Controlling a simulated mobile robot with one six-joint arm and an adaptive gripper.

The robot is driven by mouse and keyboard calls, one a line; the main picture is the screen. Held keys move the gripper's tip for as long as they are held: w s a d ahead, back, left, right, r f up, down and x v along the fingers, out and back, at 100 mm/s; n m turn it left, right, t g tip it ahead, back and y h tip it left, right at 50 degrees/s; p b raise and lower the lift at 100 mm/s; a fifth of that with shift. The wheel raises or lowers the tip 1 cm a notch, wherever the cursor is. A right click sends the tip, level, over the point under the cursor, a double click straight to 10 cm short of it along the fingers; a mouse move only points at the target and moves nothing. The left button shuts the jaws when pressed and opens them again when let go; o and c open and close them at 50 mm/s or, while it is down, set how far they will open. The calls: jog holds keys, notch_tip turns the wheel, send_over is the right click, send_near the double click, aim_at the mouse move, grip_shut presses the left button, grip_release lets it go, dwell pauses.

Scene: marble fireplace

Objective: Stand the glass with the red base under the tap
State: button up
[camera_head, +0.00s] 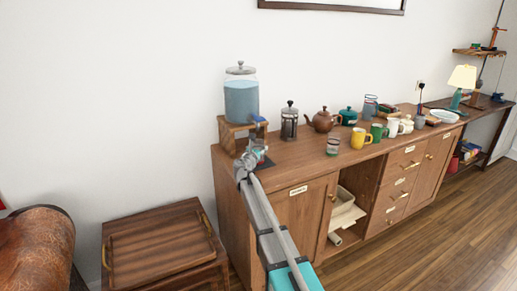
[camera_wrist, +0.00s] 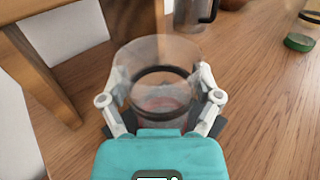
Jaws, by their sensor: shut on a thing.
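A clear glass (camera_wrist: 160,62) is between the two fingers of my gripper (camera_wrist: 162,98) in the wrist view. A dark ring and a faint reddish base show through its wall. In the camera_head view my gripper (camera_head: 247,166) is at the left end of the sideboard, with the glass (camera_head: 258,149) partly hidden behind it. The water dispenser (camera_head: 241,101) stands on a wooden stand (camera_head: 229,132). Its tap (camera_head: 259,122) is at the stand's right side, just above the glass. I cannot tell whether the glass touches the surface or is exactly below the spout.
The wooden stand's leg (camera_wrist: 45,75) is close on the left in the wrist view. A French press (camera_head: 289,122) stands to the right of the stand. Another glass (camera_head: 333,146), green-based in the wrist view (camera_wrist: 299,42), stands farther right. Mugs and a teapot (camera_head: 323,121) are beyond.

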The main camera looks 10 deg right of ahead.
jog(key=o, duration=1.1)
jog(key=v, duration=1.2)
jog(key=shift+r, duration=0.1)
